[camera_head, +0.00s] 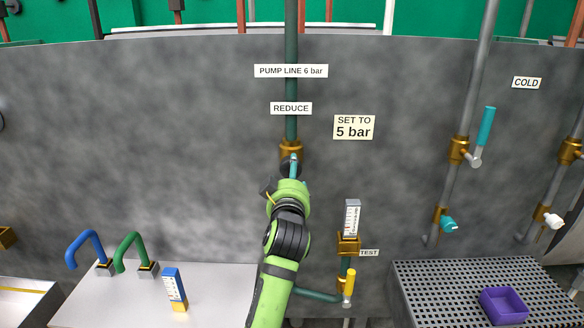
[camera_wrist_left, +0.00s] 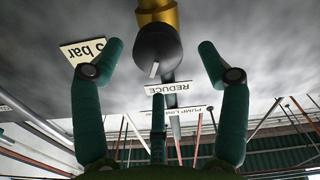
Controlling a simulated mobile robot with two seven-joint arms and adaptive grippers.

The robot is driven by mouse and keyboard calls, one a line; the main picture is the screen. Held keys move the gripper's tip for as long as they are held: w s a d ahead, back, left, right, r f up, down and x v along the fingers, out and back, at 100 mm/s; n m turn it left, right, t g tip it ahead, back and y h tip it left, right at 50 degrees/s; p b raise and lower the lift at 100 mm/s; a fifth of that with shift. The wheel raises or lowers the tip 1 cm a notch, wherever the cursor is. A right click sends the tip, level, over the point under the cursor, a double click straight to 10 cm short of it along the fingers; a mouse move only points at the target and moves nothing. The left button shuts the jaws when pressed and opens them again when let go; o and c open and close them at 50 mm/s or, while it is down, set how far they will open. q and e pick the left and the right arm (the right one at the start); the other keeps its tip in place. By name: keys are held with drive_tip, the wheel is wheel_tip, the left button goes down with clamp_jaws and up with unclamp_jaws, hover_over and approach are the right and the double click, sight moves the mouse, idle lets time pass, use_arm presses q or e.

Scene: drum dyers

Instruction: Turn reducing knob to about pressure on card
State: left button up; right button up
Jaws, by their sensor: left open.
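The reducing knob is black with a pale pointer mark (camera_wrist_left: 155,68) and sits under a brass fitting (camera_wrist_left: 158,14), as the left wrist view shows. In the head view the brass fitting (camera_head: 291,150) is on the vertical green pipe, and the knob is mostly hidden by my gripper. My left gripper (camera_head: 290,170) is open in front of the knob, its green fingers (camera_wrist_left: 160,52) spread on either side with gaps. The card (camera_head: 354,127) reads "SET TO 5 bar". It also shows in the left wrist view (camera_wrist_left: 84,52). My right gripper is not in view.
A gauge (camera_head: 352,216) stands above a yellow-handled test valve (camera_head: 349,282) to the right of my arm; its reading is too small to tell. A perforated bench (camera_head: 430,285) holds a purple tray (camera_head: 504,306). Blue and green taps (camera_head: 85,245) stand left.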

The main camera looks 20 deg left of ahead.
sight(285, 166)
use_arm(q)
drive_tip(key=p+x, duration=0.1)
drive_tip(key=x, duration=0.3)
drive_tip(key=shift+w+r, duration=0.1)
drive_tip(key=c, duration=0.9)
drive_tip(key=shift+c, duration=1.3)
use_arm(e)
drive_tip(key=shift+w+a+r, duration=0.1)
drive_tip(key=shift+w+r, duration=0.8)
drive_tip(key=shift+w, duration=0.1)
